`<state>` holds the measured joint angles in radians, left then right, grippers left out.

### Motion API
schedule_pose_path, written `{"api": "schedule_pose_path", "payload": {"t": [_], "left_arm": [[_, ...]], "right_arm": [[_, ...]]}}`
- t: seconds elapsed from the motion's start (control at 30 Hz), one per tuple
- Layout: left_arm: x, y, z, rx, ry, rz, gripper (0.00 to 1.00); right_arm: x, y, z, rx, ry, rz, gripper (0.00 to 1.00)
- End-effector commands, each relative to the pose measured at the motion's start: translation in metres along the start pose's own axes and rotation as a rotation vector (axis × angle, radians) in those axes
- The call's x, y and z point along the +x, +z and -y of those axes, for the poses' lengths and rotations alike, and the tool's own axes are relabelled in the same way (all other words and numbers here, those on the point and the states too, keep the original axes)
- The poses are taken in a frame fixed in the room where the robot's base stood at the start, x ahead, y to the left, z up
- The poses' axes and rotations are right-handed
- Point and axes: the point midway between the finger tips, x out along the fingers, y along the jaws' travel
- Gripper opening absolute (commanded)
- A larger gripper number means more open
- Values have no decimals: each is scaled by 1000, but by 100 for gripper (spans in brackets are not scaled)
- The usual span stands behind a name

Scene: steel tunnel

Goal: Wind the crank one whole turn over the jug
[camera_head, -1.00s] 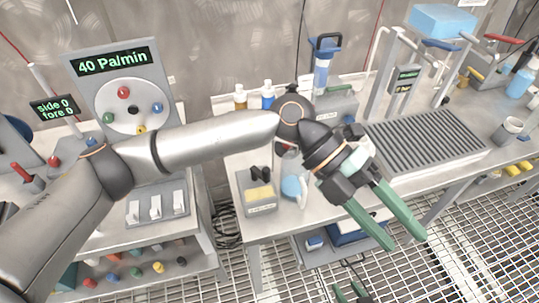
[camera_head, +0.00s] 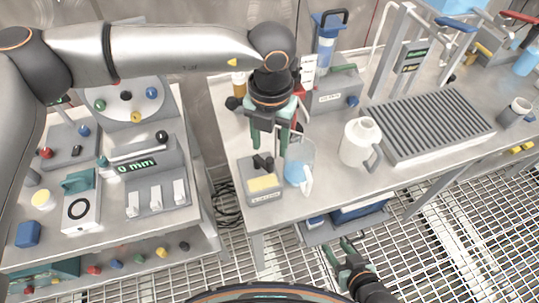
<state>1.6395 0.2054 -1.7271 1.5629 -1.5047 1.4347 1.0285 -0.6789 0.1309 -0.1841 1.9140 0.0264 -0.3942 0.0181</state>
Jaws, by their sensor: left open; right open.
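A clear jug with a blue-tinted base (camera_head: 298,174) and a pale handle stands near the bench's front edge. A cream jug (camera_head: 359,142) with a side handle stands to its right. My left gripper (camera_head: 270,151) points down, open, with its fingers beside the clear jug's upper left. No object shows clearly held between them. A red part (camera_head: 297,104) shows behind this gripper; I cannot tell whether it belongs to the crank, which is not clearly visible. My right gripper (camera_head: 337,252) is open, low in front of the bench.
A grey box (camera_head: 262,188) with a yellow pad and black handle stands left of the clear jug, close to my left fingers. A ribbed tray (camera_head: 425,132) lies right of the cream jug. A gap separates the left bench from this one.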

Motion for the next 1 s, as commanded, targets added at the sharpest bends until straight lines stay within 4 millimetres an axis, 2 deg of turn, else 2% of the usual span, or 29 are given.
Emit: {"api": "schedule_pose_path", "payload": {"t": [0.1,0.3,0.5,0.73,1.0], "left_arm": [[23,-1,0,-1,0,-3,55],[52,0,1,0,-2,-2,55],[63,0,1,1,-1,0,55],[64,0,1,1,-2,0,55],[64,0,1,0,-2,0,25]], "right_arm": [[-4,-4,0,0,0,0,47],[-7,-8,0,0,0,1,47],[-8,-8,1,0,0,1,47],[-8,-8,1,0,0,1,47],[-8,-8,1,0,0,1,47]]}}
